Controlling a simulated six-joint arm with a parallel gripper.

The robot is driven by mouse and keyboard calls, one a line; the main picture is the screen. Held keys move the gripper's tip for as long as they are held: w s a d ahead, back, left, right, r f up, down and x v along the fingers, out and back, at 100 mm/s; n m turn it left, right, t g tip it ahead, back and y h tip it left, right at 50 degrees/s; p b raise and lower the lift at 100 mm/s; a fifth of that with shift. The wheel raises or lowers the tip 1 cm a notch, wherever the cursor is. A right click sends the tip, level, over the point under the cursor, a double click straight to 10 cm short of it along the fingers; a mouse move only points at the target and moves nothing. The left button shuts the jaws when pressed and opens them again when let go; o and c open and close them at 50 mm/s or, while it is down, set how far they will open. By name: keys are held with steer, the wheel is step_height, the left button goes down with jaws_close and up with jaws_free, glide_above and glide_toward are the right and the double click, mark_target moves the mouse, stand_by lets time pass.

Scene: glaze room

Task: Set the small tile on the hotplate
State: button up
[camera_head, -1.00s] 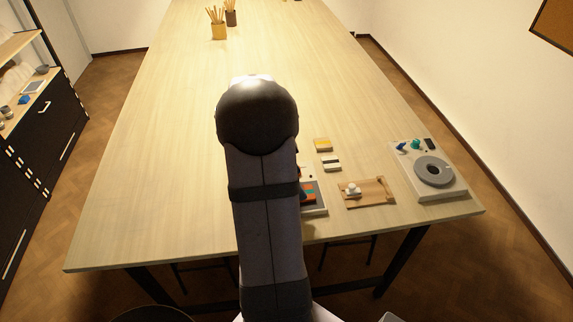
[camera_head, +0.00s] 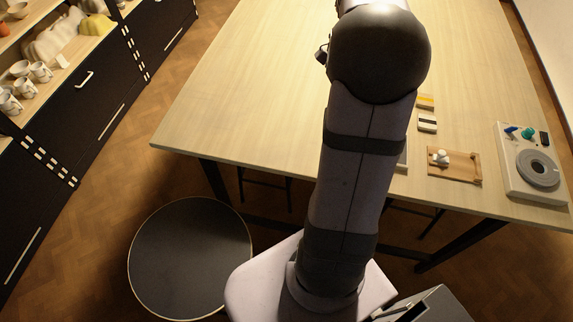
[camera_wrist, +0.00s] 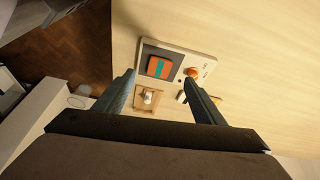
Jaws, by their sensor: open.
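The hotplate is a pale box (camera_wrist: 202,61) with a dark square plate (camera_wrist: 145,51) and an orange knob (camera_wrist: 191,72), seen in the wrist view. A small orange tile with a teal stripe (camera_wrist: 158,67) appears to lie flat on the dark plate. My gripper (camera_wrist: 159,78) is open and empty, its two fingers apart, with the tile in view beyond the fingertips and not touched. In the head view my arm hides most of the hotplate; only a pale edge (camera_head: 404,158) shows, and the tile is hidden.
A wooden board (camera_head: 463,169) with a white knobbed piece (camera_head: 440,157) lies right of the hotplate. A yellow block (camera_head: 426,101) and a black-and-white block (camera_head: 427,123) lie behind it. A device with a grey ring (camera_head: 538,169) stands far right. The table's left half is clear.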

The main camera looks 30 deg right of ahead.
steer(key=w+a+f+n+t+y, duration=0.1)
steer(key=w+a+f+n, duration=0.15)
steer(key=a+n, duration=0.55)
steer(key=w+a+f+n+t, duration=0.1)
steer(key=a+f+n, duration=0.2)
steer(key=a+n, duration=0.55)
steer(key=s+a+f+n+y, duration=0.1)
steer(key=s+a+f+n, duration=0.1)
steer(key=a, duration=0.5)
steer(key=s+a+f+n+y, duration=0.1)
steer(key=s+a+f+n, duration=0.1)
steer(key=a+n, duration=0.5)
steer(key=shift+s+a+f+t, duration=0.2)
steer(key=shift+s+a+t, duration=0.2)
steer(key=shift+s+a, duration=0.4)
steer(key=shift+s+d, duration=0.1)
step_height(320, 180, down, 54)
steer(key=b, duration=5.3)
steer(key=shift+r+b, duration=0.15)
steer(key=shift+b, duration=0.2)
